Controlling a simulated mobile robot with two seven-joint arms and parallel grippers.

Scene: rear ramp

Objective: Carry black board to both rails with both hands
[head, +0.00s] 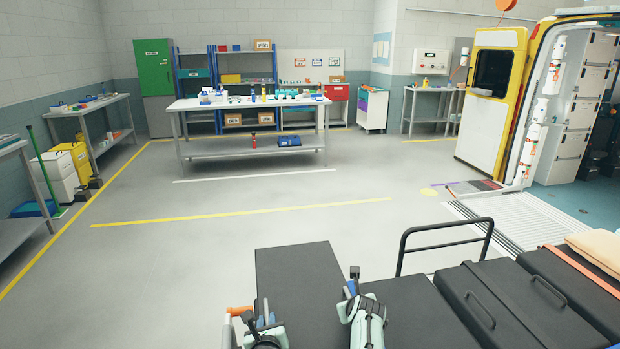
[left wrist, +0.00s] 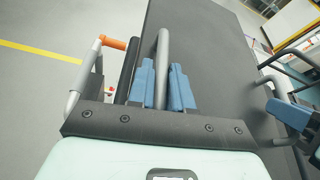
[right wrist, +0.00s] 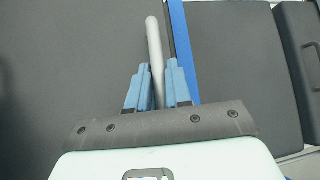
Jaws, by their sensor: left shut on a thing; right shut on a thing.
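The black board (head: 296,268) is a flat dark panel at the bottom middle of the head view, beside the black-padded stretcher. It also fills much of the left wrist view (left wrist: 205,45) and appears as a dark surface in the right wrist view (right wrist: 80,60). My left gripper (head: 264,312) is shut on a grey bar at the board's left side; the bar stands between the blue fingers (left wrist: 168,85). My right gripper (head: 353,283) is shut on a light grey bar near the board's right side, between its fingers (right wrist: 158,85). I cannot tell which parts are the two rails.
The stretcher (head: 400,300) has a black side rail (head: 445,243), a strap and a folded tan blanket (head: 600,248). A ribbed ramp (head: 525,222) leads to the open yellow van (head: 490,100). A workbench (head: 250,103) stands at the back. The floor between is clear.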

